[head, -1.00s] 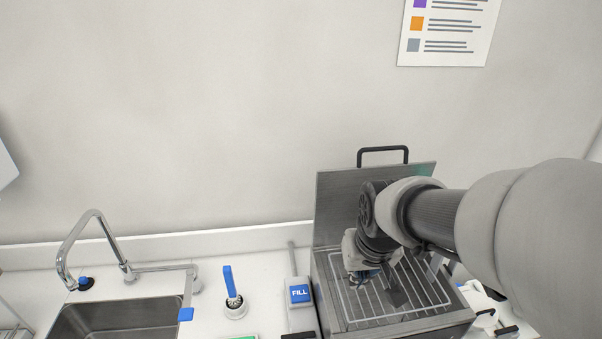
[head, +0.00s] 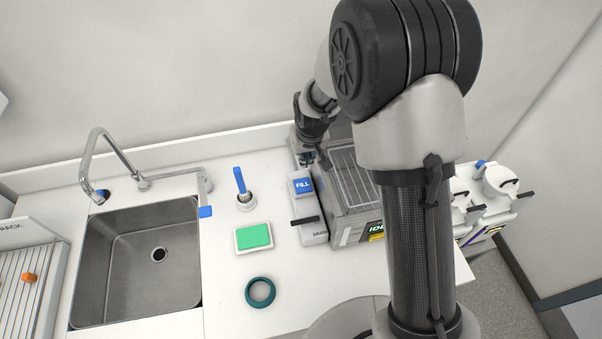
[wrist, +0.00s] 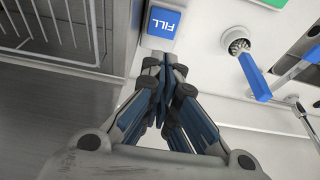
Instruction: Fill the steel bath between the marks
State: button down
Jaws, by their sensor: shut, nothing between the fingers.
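The steel bath (head: 346,213) stands on the counter with a wire rack (head: 352,178) inside; my arm hides its right part. It also shows at the left of the wrist view (wrist: 62,62). No marks or water level can be made out. The blue FILL button (head: 302,186) is on a grey unit along the bath's left side, and shows in the wrist view (wrist: 163,22). My gripper (head: 306,158) is shut and empty, behind the FILL button. In the wrist view its fingertips (wrist: 166,60) are close to the button's edge; I cannot tell whether they touch.
A black lever (head: 305,220) sits on the same unit, near a drain label. A blue-handled brush (head: 241,182), a green pad (head: 254,237) and a teal ring (head: 260,292) lie to the left. A sink (head: 140,265) is further left. White jugs (head: 497,183) stand at right.

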send_near(302, 181)
jog(key=x, duration=0.5)
jog(key=shift+w, duration=0.25)
jog(key=shift+f, duration=0.55)
